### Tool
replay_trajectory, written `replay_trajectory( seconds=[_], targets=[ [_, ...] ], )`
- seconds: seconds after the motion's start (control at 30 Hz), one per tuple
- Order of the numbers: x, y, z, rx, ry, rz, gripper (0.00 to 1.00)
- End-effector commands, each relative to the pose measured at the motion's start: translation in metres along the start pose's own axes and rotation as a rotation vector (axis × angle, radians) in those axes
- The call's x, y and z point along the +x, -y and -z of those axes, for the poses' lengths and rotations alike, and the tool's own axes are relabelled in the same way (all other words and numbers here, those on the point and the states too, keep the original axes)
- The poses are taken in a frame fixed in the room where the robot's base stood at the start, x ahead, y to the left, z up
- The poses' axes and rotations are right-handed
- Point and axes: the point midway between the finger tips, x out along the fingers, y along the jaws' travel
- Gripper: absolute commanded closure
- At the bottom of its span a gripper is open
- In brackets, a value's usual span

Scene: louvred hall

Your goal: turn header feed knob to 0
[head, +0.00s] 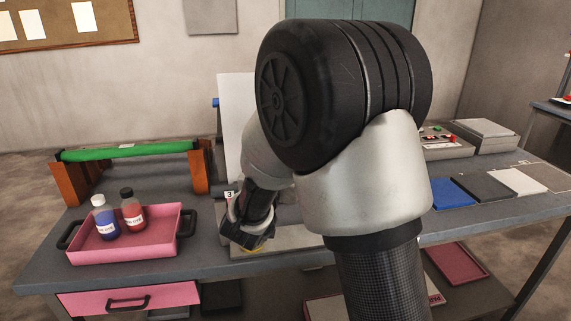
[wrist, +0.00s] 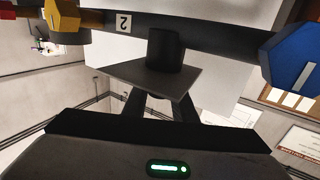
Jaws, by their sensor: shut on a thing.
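In the wrist view, my gripper (wrist: 158,100) is shut on a dark knob-like piece (wrist: 150,78), with a short dark round stem (wrist: 165,48) behind it. The stem meets a dark bar beside a white label reading 2 (wrist: 124,22). No name or scale is readable, so I cannot tell whether this is the header feed knob or what setting it has. In the head view, my gripper (head: 247,232) is low at the bench's front, by a label reading 3 (head: 229,194). My arm hides most of the panel there.
A blue knob (wrist: 290,55) with a white line sits to the right in the wrist view, and a yellow one (wrist: 62,14) to the left. In the head view, a pink tray (head: 160,248) with two bottles stands left of my gripper. Colored squares (head: 455,191) lie right.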

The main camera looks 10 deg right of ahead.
Motion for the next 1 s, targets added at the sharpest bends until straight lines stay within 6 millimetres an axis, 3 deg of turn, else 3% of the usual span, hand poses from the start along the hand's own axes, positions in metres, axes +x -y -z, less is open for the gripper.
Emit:
replay_trajectory(
  seconds=[0.6,1.0],
  targets=[
    [0.0013,0.0007,0.0034,0.001,-0.003,-0.564,0.98],
    [0.0015,-0.0009,0.0028,0.001,-0.004,-0.777,0.98]
  ],
)
